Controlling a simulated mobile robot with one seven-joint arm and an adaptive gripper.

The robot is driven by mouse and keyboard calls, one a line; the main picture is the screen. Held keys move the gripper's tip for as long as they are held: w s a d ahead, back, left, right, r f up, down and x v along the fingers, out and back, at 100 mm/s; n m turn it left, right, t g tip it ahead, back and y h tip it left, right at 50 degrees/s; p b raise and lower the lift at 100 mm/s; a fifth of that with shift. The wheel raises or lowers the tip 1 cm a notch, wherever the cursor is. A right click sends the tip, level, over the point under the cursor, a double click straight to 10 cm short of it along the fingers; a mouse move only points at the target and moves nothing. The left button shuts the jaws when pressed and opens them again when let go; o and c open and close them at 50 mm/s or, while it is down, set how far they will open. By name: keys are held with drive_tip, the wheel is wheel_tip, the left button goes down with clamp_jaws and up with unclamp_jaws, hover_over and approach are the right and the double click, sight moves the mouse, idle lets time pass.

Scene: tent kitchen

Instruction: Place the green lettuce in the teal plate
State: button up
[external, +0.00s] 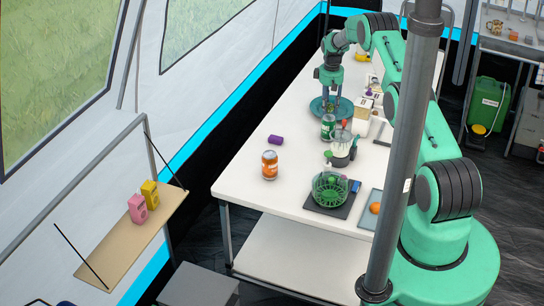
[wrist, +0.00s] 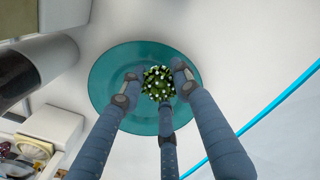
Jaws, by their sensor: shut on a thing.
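The teal plate (wrist: 110,75) lies flat on the white table in the wrist view. It also shows at the far part of the table in the external view (external: 316,106). My gripper (wrist: 155,88) is over the plate with its fingers around the green lettuce (wrist: 158,82), a small leafy green head with pale specks. The lettuce is held between the fingertips, over the middle of the plate. I cannot tell whether it touches the plate. In the external view my gripper (external: 330,97) points down at the plate, and the lettuce is too small to make out.
A green can (external: 328,127) stands just in front of the plate, with a blender-like jug (external: 342,148) nearer. An orange-labelled jar (external: 269,165), a purple item (external: 275,139) and a green basket (external: 331,187) stand on the table. The table's left side is mostly clear.

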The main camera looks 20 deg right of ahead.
sight(329, 105)
drive_tip(key=shift+f+b, duration=0.55)
drive_tip(key=shift+f, duration=0.1)
drive_tip(key=o, duration=1.1)
drive_tip(key=shift+r, duration=0.15)
drive_tip(key=shift+r+p, duration=0.5)
drive_tip(key=shift+p, duration=0.1)
wheel_tip(329, 105, up, 12)
idle(0.4)
